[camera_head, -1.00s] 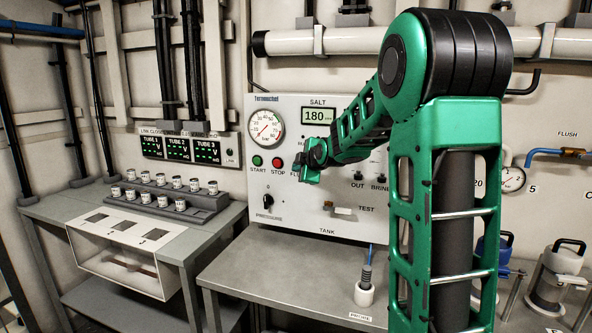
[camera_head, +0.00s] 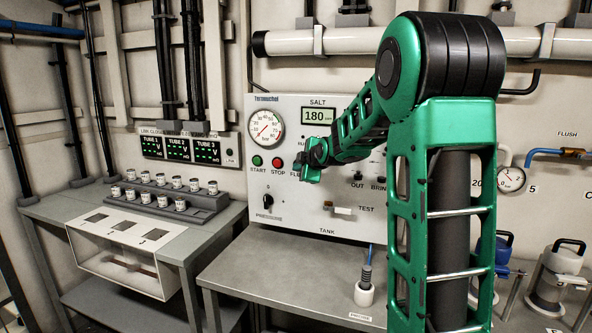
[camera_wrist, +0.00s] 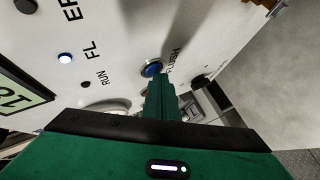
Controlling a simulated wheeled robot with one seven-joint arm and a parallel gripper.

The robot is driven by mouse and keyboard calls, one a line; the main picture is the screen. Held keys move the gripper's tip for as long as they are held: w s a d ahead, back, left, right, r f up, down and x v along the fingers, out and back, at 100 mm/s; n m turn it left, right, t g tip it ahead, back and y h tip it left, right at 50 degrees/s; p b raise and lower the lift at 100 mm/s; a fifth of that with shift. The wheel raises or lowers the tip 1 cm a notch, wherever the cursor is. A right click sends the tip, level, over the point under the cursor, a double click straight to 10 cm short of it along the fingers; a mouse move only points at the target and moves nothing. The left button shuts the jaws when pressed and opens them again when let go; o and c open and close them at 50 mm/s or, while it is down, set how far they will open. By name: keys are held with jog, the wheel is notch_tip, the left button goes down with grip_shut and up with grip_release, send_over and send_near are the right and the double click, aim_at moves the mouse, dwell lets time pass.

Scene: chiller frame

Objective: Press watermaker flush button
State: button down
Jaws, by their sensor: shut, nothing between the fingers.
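The white watermaker panel (camera_head: 280,215) carries a green START button (camera_head: 257,161), a red STOP button (camera_head: 277,162) and a partly hidden label starting "FL". My gripper (camera_head: 302,172) is at the panel just right of STOP and covers the spot above that label. In the wrist view a blue button (camera_wrist: 151,68) with a metal rim sits right beyond the tips of my shut green fingers (camera_wrist: 160,78). A label beside it is cut by shadow and angle. The fingertips overlap its near edge in the picture; I cannot tell whether they touch it.
A lit blue-white lamp (camera_wrist: 65,58) and a display (camera_wrist: 20,98) are on the panel. A pressure gauge (camera_head: 266,128) is above START, a black knob (camera_head: 267,200) below. A grey bench (camera_head: 270,275) with a probe holder (camera_head: 364,294) stands beneath.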

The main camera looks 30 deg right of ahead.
jog(key=shift+s+a, duration=0.55)
jog(key=shift+a, duration=0.1)
jog(key=shift+a, duration=0.1)
jog(key=shift+s+a, duration=0.8)
jog(key=shift+a, duration=0.15)
jog(key=shift+s+a, duration=0.75)
jog(key=shift+a, duration=0.2)
jog(key=s+a+f+m+g+y, duration=0.1)
jog(key=s+f+m+g, duration=0.3)
jog(key=s, duration=1)
jog(key=s+a+f+m+g+y, duration=0.1)
jog(key=s+a+f+m+g, duration=0.2)
jog(key=s, duration=1.2)
jog(key=s+a+f+m+g+y, duration=0.1)
jog(key=s+a+f+m+g, duration=0.2)
jog(key=s+f+m+g, duration=0.3)
jog(key=s+f+m, duration=0.2)
jog(key=s+m, duration=0.3)
jog(key=s, duration=0.4)
jog(key=shift+s+f, duration=0.2)
